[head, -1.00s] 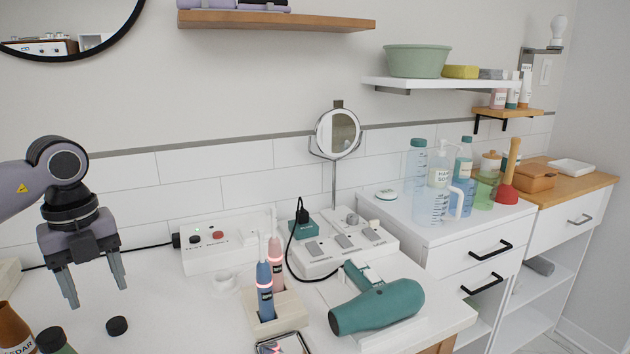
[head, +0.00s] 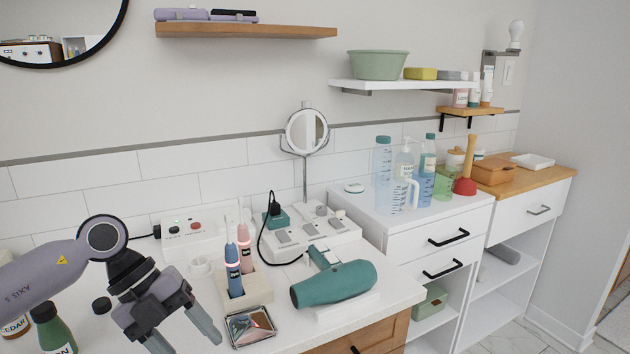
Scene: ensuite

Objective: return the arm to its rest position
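My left arm comes in from the left, low in the head view. Its gripper (head: 187,338) is open, with its two fingers spread and nothing between them. It hangs tilted over the front left of the white counter (head: 384,298), left of the metal tray (head: 251,327). One fingertip is partly cut off by the lower edge of the picture. My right gripper is not in view.
A toothbrush stand (head: 252,293) holds two electric toothbrushes. A teal hair dryer (head: 333,284) lies to its right. A green bottle (head: 52,330) and a black cap (head: 102,304) are near the arm. A round mirror (head: 307,132) stands behind.

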